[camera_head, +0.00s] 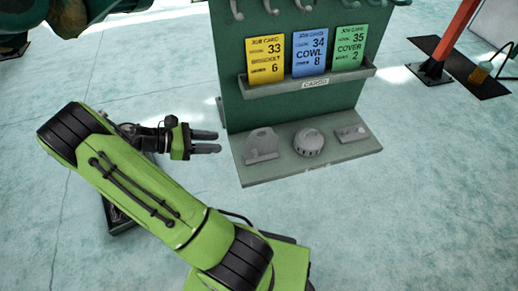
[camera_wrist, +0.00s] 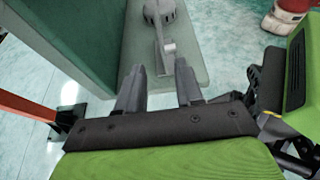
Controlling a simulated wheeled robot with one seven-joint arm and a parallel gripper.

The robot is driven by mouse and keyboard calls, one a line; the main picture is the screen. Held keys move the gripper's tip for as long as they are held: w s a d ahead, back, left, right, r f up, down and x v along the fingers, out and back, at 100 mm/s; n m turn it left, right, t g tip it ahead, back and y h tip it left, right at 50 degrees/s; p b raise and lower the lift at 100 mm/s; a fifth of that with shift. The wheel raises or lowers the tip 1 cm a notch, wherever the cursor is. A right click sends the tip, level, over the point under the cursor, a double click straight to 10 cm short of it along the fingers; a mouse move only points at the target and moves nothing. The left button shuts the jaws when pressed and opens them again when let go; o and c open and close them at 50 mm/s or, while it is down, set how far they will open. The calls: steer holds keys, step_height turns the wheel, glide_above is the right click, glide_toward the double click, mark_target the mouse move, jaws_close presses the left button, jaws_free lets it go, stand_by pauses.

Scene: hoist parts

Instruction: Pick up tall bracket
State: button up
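The tall bracket (camera_head: 262,144) is a grey part with a flat base and an upright rounded plate with a hole. It stands at the left end of the low grey shelf. My gripper (camera_head: 218,142) is just left of it, fingers pointing at it, with a gap between. In the wrist view the bracket (camera_wrist: 166,47) is seen edge-on, ahead of the open fingers of my gripper (camera_wrist: 160,72) and roughly in line with the space between them. Nothing is held.
A round grey cowl (camera_head: 308,143) and a flat grey cover (camera_head: 352,133) lie farther right on the shelf (camera_head: 310,170). A green board (camera_head: 305,100) rises behind, holding yellow, blue and green job cards. An orange post (camera_head: 455,38) stands at upper right.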

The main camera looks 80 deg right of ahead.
mark_target(261, 144)
steer(key=b+x, duration=0.4)
steer(key=x, duration=1.1)
steer(key=shift+s+f+b, duration=0.15)
steer(key=shift+s+b, duration=0.1)
steer(key=shift+b, duration=0.05)
jaws_close()
stand_by(0.5)
